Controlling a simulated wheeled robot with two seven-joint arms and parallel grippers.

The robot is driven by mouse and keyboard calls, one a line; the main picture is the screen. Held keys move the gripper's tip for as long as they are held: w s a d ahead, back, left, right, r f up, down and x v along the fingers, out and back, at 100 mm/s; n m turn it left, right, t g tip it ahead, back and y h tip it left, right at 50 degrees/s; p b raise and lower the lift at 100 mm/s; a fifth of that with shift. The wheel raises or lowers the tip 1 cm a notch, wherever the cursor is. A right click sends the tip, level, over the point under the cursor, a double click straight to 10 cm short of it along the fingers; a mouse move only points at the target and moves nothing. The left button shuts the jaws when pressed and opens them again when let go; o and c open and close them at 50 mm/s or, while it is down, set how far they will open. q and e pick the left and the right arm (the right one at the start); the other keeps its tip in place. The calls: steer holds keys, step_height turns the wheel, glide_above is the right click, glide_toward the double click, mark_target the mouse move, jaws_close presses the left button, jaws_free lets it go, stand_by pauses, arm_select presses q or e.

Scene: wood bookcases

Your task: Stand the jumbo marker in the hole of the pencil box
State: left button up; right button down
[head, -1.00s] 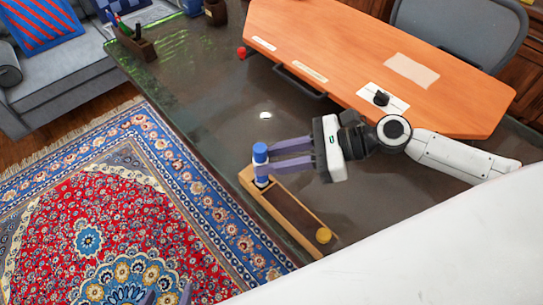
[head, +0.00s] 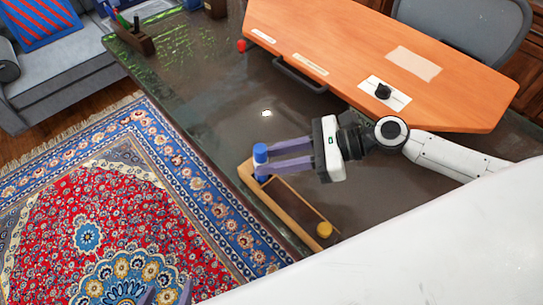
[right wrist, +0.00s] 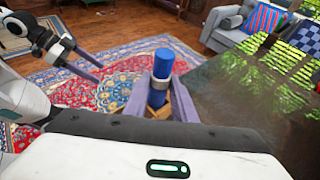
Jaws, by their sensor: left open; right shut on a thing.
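The jumbo marker (head: 260,152) is blue with a pale band and stands about upright between the purple fingers of my right gripper (head: 287,158). It shows larger in the right wrist view (right wrist: 163,65), with the fingers on both sides. The wooden pencil box (head: 285,207) lies on the dark table, long and narrow. The marker's lower end is over or in the box's far left end; I cannot tell how deep, and the hole is hidden. My left gripper (right wrist: 78,62) is open, empty and away from the box; only its fingertips show low in the head view (head: 168,297).
A yellow round thing (head: 324,230) is at the box's near end. An orange board (head: 370,65) with a dark handle lies behind my right gripper. A small red object (head: 241,45) and a dark wooden holder (head: 136,40) stand farther back. The patterned rug (head: 120,210) lies beyond the table's left edge.

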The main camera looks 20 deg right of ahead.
steer(key=shift+f, duration=0.6)
steer(key=c, duration=1.4)
jaws_free()
steer(key=v, duration=1)
steer(key=shift+s+d, duration=0.1)
steer(key=shift+d, duration=0.05)
